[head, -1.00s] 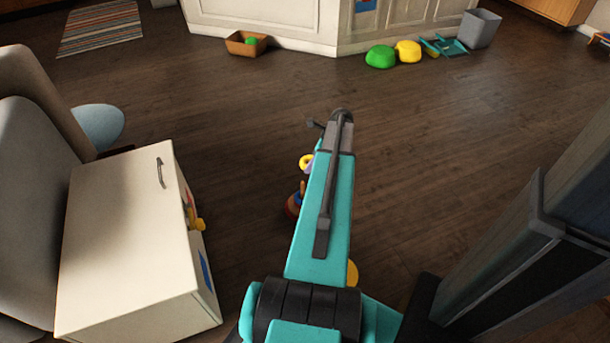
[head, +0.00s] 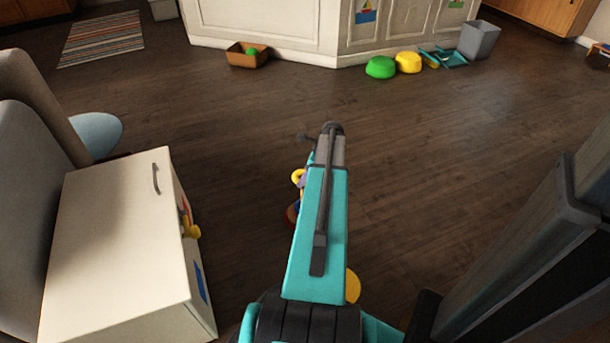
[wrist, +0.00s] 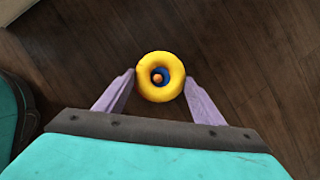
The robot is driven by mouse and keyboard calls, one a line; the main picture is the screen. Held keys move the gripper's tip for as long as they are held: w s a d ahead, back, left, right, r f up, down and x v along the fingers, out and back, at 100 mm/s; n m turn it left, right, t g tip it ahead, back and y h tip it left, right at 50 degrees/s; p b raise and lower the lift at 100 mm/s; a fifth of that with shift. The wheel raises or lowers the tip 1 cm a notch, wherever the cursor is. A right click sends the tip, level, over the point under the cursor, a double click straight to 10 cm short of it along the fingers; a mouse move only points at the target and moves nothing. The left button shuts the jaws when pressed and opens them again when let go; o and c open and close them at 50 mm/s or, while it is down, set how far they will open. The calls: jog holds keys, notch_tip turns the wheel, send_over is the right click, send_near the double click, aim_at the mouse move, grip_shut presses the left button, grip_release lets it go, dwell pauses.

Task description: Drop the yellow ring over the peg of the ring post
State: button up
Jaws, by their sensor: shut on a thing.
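The yellow ring (wrist: 160,58) is held between the two pale purple fingers of my gripper (wrist: 160,77) in the wrist view. Through its hole I see the orange tip of the peg (wrist: 157,78), with blue around it, roughly centred. Whether the ring is above the tip or around it, I cannot tell. In the head view the yellow ring (head: 297,176) shows at the left edge of my arm. Part of the ring post (head: 292,213) shows just below it; my arm hides the rest.
A white cabinet (head: 110,240) with a handle stands at the left. A yellow object (head: 352,286) lies partly hidden right of my arm. A brown box (head: 247,56), green object (head: 380,67) and grey bin (head: 479,40) are far off. Floor around the post is mostly clear.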

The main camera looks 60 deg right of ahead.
jog(key=shift+r+p, duration=0.1)
jog(key=shift+p, duration=0.5)
notch_tip(320, 180, down, 9)
dwell(1.4)
jog(key=shift+s, duration=0.1)
dwell(0.5)
jog(key=o, duration=1.1)
jog(key=p+v, duration=0.4)
jog(key=v, duration=0.9)
jog(key=shift+s+r, duration=0.15)
jog(key=shift+r, duration=0.15)
dwell(0.4)
